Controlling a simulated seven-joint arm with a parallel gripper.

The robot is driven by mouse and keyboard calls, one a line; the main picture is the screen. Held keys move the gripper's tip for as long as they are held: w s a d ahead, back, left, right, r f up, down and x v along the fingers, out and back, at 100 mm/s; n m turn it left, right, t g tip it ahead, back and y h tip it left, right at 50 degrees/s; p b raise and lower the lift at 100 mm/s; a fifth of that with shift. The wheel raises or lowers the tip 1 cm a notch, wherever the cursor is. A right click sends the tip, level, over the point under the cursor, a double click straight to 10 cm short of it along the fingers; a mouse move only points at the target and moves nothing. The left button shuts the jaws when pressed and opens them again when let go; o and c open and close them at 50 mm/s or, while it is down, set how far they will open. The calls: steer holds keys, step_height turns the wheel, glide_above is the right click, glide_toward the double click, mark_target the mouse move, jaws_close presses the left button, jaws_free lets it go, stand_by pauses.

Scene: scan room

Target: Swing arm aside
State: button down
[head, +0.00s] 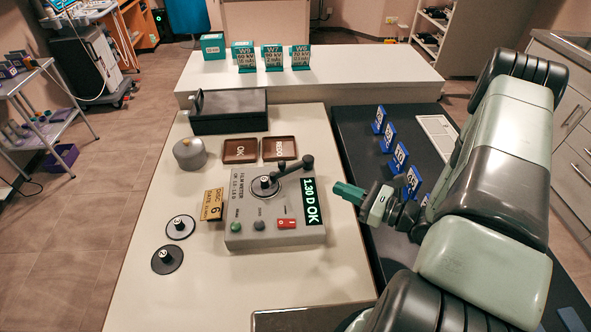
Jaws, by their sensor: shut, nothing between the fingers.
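The grey film meter (278,229) stands on the pale table, its green display (311,203) reading 1.30 D OK. Its black swing arm (289,170) runs from a round knob at upper right down left to a round dark disc (264,188) on the meter's top. The arm's tip appears at or over the disc; I cannot tell whether they touch. My gripper (340,190) is shut and empty, just right of the meter's display, apart from the swing arm. It points left.
Two brown trays (240,150), marked OK and REDO, lie behind the meter. A black box (229,112) and grey round pot (190,154) stand at back left. Two dark discs (168,259) lie left. Blue numbered stands (400,157) line the dark surface at right. The table's front left is clear.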

mark_target(284, 162)
steer(key=x, duration=1.4)
steer(key=shift+a, duration=0.1)
steer(key=shift+a, duration=0.1)
steer(key=m+t+h, duration=0.1)
steer(key=w+a+m+t+h, duration=0.1)
steer(key=shift+a+m+t+h, duration=0.15)
steer(key=shift+m+t+h, duration=0.15)
steer(key=shift+m+t, duration=0.1)
steer(key=shift+x, duration=1.15)
steer(key=shift+w+a+r, duration=0.1)
steer(key=shift+w+a, duration=0.1)
steer(key=shift+w, duration=1.05)
